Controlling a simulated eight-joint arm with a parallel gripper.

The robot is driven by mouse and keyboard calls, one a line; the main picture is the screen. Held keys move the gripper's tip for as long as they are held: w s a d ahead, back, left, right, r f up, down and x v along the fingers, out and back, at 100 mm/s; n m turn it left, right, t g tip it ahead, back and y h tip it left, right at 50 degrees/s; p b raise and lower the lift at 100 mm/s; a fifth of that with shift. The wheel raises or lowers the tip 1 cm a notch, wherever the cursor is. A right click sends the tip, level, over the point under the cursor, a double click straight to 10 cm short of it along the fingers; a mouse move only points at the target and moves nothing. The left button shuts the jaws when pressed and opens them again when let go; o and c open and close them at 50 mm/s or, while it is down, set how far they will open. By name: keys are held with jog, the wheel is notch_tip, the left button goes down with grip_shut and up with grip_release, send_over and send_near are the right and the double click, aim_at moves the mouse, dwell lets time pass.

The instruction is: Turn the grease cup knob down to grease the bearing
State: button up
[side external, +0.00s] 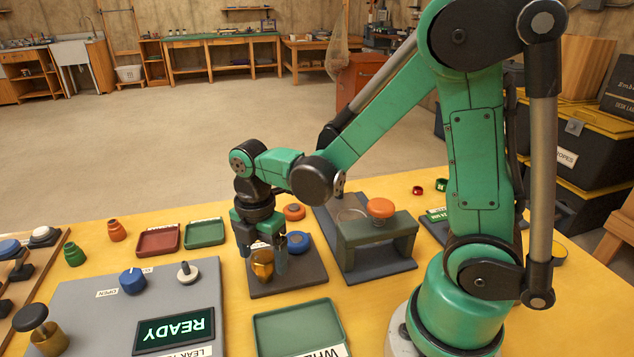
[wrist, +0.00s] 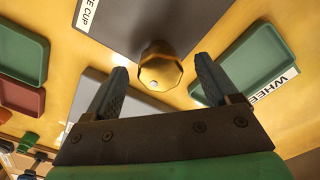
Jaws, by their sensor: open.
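The brass grease cup knob (side external: 262,264) stands on a dark plate (side external: 288,285) in the side view. In the wrist view the faceted brass knob (wrist: 160,70) shows beside a plate label (wrist: 87,17) ending "E CUP". My gripper (side external: 264,252) points down over the knob, its fingers apart. In the wrist view the fingertips (wrist: 162,64) lie to either side of the knob with gaps visible. I cannot tell whether a finger touches it in the side view. The bearing is not clearly identifiable.
A blue-topped knob (side external: 298,240) stands close to my right finger. A grey bench with an orange knob (side external: 381,207) is to the right. A green tray (side external: 300,322) lies in front, and a panel with a READY display (side external: 173,331) is at left.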

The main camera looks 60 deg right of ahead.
grip_shut()
